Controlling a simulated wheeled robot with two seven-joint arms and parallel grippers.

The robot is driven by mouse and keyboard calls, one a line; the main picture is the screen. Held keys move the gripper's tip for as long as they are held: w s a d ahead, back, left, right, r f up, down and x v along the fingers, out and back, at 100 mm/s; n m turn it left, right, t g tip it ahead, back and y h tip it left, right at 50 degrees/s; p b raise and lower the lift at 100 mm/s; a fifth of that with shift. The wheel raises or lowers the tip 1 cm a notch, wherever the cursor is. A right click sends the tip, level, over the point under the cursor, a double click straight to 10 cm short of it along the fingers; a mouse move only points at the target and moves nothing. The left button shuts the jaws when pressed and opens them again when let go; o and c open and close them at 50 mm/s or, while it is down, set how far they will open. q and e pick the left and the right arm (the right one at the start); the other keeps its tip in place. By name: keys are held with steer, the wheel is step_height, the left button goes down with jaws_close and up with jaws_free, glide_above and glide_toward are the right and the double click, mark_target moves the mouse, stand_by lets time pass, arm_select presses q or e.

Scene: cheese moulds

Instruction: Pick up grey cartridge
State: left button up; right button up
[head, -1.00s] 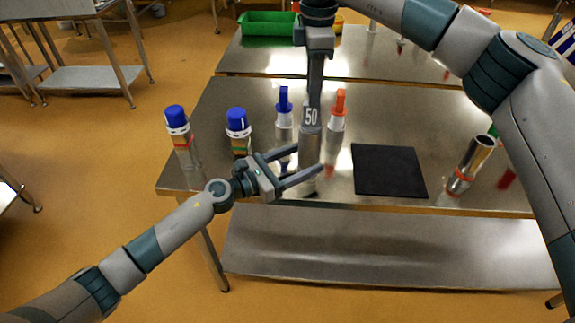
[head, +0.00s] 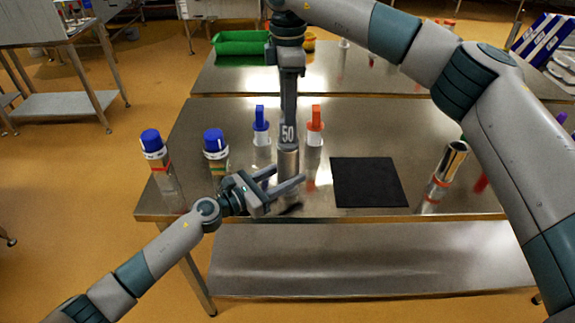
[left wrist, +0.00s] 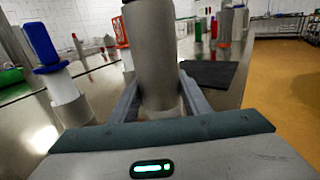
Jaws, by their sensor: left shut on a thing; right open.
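The grey cartridge, an upright cylinder (head: 288,160) with a "50" mark, stands near the front edge of the steel table (head: 235,190). My left gripper (head: 287,176) comes in low from the left and is shut on its lower body. In the left wrist view, the cartridge (left wrist: 154,50) fills the space between the two fingers (left wrist: 158,105). My right gripper (head: 289,100) hangs from above, directly over the cartridge, and is open. Its fingers show edge-on, so their gap is hidden. The cartridge's base is partly hidden by the left fingers.
A blue-handled cartridge (head: 261,125) and an orange-handled one (head: 315,125) stand just behind. A black mat (head: 368,182) lies right, then a steel cylinder (head: 445,175). A green bin (head: 240,42) sits on the back table.

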steer(key=n, duration=0.4)
steer(key=shift+a+r, duration=0.25)
steer(key=shift+r, duration=0.1)
steer(key=n, duration=0.4)
steer(key=shift+s+a+r, duration=0.2)
steer(key=shift+a+r, duration=0.05)
steer(key=shift+r, duration=0.1)
steer(key=n, duration=0.4)
steer(key=shift+a+r+h, duration=0.15)
steer(key=shift+r+h, duration=0.25)
steer(key=n, duration=0.4)
steer(key=shift+s+a+r+n, duration=0.1)
steer(key=shift+a+r+n, duration=0.1)
steer(key=shift+r+n, duration=0.15)
steer(key=n, duration=0.4)
steer(key=shift+r, duration=0.4)
steer(key=n, duration=0.2)
steer(key=r+n, duration=0.1)
steer(key=n, duration=0.1)
steer(key=shift+a+h, duration=0.15)
steer(key=shift+h, duration=0.15)
steer(key=n, duration=0.2)
steer(key=r+n, duration=0.1)
steer(key=n, duration=0.3)
steer(key=r+n, duration=0.1)
steer(key=n, duration=0.2)
steer(key=shift+r+n, duration=0.15)
steer(key=shift+n, duration=0.1)
